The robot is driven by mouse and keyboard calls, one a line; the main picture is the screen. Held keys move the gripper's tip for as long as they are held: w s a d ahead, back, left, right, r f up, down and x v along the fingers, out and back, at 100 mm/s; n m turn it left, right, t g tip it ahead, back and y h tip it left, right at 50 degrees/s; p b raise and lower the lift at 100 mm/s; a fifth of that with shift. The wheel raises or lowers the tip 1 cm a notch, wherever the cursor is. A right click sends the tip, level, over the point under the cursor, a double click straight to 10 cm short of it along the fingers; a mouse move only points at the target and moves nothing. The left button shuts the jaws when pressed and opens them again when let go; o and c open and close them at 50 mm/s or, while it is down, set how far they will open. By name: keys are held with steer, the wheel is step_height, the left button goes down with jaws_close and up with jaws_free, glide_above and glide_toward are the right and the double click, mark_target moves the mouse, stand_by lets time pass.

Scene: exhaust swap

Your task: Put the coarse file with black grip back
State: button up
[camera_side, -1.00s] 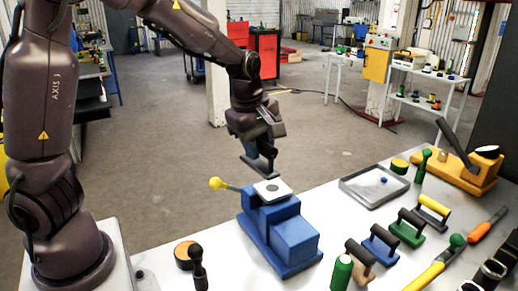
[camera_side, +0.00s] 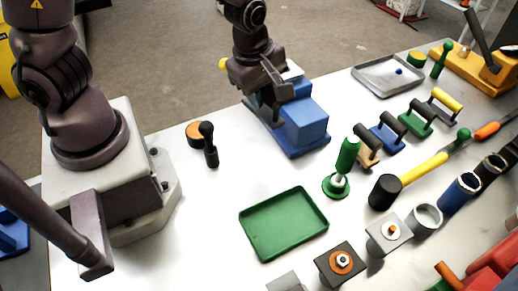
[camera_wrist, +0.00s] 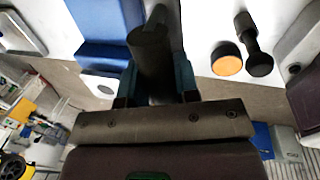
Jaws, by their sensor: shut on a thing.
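My gripper (camera_side: 266,88) is beside and slightly above the blue vise (camera_side: 303,122), at its left end. In the wrist view my gripper (camera_wrist: 154,90) is shut on a dark cylindrical grip (camera_wrist: 151,52), seemingly the black grip of the file. A grey part (camera_wrist: 172,12) extends beyond the grip at the top edge of the wrist view. Its far end is out of frame. In the side view the held thing is dark and hard to tell from my fingers. The vise also shows in the wrist view (camera_wrist: 97,18), to the left of the grip.
A green tray (camera_side: 284,222) is empty in front. A grey tray (camera_side: 387,77) lies behind.

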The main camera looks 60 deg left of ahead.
mark_target(258, 112)
steer(key=shift+s+d+f+n, duration=0.2)
steer(key=shift+s+f+n, duration=0.1)
steer(key=shift+s+f, duration=0.2)
steer(key=shift+s+d+f+n, duration=0.2)
steer(key=shift+s+f+n, duration=0.15)
steer(key=shift+f, duration=0.15)
steer(key=shift+f+n, duration=0.2)
steer(key=shift+n, duration=0.05)
steer(key=shift+w+n, duration=0.1)
steer(key=shift+n, duration=0.2)
steer(key=shift+a+f, duration=0.15)
steer(key=shift+f, duration=0.2)
step_height(258, 112, down, 9)
steer(key=shift+w+f, duration=0.1)
steer(key=o, duration=0.9)
steer(key=shift+f, duration=0.15)
steer(key=shift+c, duration=0.2)
